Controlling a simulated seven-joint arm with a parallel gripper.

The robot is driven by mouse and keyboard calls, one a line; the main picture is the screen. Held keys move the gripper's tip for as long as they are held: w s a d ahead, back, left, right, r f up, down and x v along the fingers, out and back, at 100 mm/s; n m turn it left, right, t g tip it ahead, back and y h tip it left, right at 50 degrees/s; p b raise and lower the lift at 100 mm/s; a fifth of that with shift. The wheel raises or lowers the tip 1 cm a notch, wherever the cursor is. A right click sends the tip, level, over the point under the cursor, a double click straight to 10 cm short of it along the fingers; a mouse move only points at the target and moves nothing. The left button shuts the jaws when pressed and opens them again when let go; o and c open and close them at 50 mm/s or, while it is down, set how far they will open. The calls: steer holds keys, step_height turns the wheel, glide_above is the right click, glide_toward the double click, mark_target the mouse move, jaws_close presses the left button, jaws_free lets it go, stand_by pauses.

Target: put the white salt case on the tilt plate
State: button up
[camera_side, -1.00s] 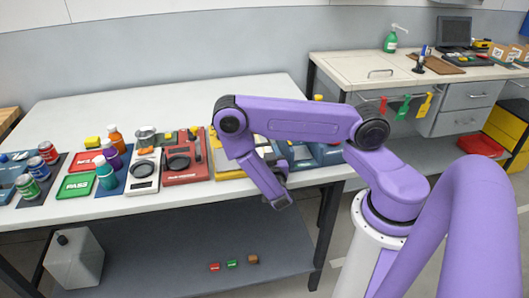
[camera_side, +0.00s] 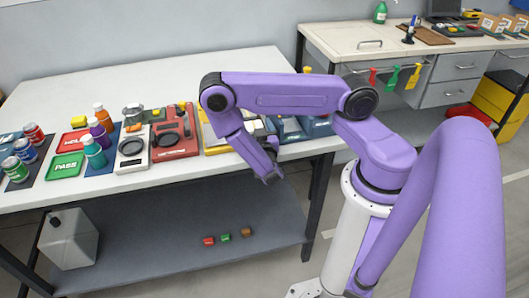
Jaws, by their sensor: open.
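My gripper (camera_side: 269,180) hangs in front of the bench's front edge, below the height of the bench top, pointing down. Its fingers are small in view but look apart, with nothing seen between them. I cannot pick out the white salt case with certainty. Pale items in a yellow-edged tray (camera_side: 215,150) are partly hidden behind my forearm and wrist. I cannot tell the tilt plate for sure either. A red unit (camera_side: 177,151) with a dark round disc and a white unit (camera_side: 131,163) with a similar disc stand left of my wrist.
Cans (camera_side: 25,149), bottles (camera_side: 94,152) and a green PASS tray (camera_side: 65,165) crowd the bench's front left. Blue trays (camera_side: 290,131) lie behind my arm. The back of the bench top (camera_side: 130,75) is clear. A white jug (camera_side: 69,238) and small blocks (camera_side: 226,238) sit on the lower shelf.

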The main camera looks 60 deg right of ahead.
steer(key=v, duration=1.6)
steer(key=s+a+f+n+g+y, duration=0.2)
steer(key=a+f+g+y, duration=0.15)
steer(key=a+y, duration=0.35)
steer(key=s+a+f+n+g+y, duration=0.25)
steer(key=a+g+y, duration=0.2)
steer(key=a, duration=0.45)
steer(key=s+a+r+n+g+y, duration=0.4)
steer(key=s+a+r+n+g, duration=0.15)
steer(key=r, duration=0.35)
steer(key=s+d+r+n, duration=0.2)
steer(key=d+r+n, duration=0.5)
steer(key=r, duration=0.2)
steer(key=shift+d+n+g, duration=0.2)
steer(key=shift+n+g, duration=0.15)
steer(key=shift+n, duration=0.05)
steer(key=d+r+n, duration=0.1)
steer(key=d, duration=0.1)
steer(key=d+r+n+t+h, duration=0.1)
steer(key=d+r, duration=0.1)
steer(key=d, duration=0.1)
steer(key=d+r+n+h, duration=0.1)
steer(key=d, duration=0.2)
steer(key=shift+w+d+r+n+t, duration=0.2)
steer(key=shift+w+r+n+t, duration=0.1)
steer(key=shift+w+n, duration=0.1)
steer(key=shift+c, duration=0.7)
steer(key=shift+d+r, duration=0.15)
steer(key=shift+d, duration=0.25)
steer(key=shift+c, duration=0.9)
